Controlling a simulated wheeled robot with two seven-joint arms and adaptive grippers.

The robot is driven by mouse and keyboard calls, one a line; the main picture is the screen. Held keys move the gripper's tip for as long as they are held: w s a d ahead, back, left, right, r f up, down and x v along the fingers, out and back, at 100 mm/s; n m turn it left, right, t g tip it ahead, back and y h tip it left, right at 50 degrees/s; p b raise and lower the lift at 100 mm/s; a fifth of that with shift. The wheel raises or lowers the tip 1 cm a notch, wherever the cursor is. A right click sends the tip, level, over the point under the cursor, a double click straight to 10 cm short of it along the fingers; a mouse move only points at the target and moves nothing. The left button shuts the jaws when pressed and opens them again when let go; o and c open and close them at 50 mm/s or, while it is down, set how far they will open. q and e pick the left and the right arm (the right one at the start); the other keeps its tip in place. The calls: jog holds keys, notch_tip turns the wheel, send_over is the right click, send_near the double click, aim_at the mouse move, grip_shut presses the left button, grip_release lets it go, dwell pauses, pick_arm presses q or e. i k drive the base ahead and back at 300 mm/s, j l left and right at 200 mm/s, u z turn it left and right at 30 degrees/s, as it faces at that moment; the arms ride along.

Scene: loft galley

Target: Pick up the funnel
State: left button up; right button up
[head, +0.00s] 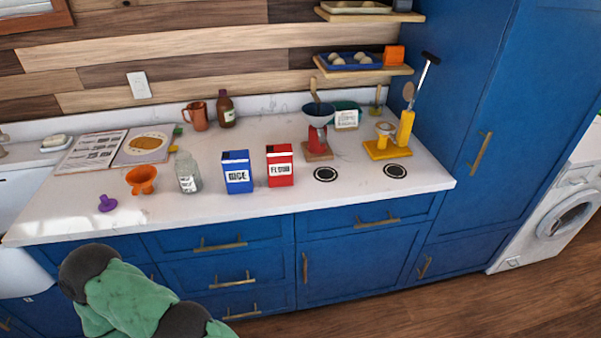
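A small purple funnel-shaped piece (107,203) sits on the white counter near its front left edge, wide end seemingly to one side. An orange piece with a wide bowl and a narrower lower part (141,180) stands behind it to the right; it also looks like a funnel. I cannot tell for sure which one is the task's funnel. My green and dark grey arm shows at the bottom left, below the counter front. Neither of my grippers is in view.
A glass jar (188,172), a blue box (238,172) and a red flour box (280,165) stand right of the orange piece. An open book (92,150) lies behind. A red stand with a bowl (318,140) and a yellow stand (388,149) are farther right. The front counter strip is clear.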

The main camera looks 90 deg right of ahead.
aim_at(141, 178)
jog(key=k+l+z, duration=0.1)
jog(key=z, duration=2.4)
jog(key=k+l, duration=0.05)
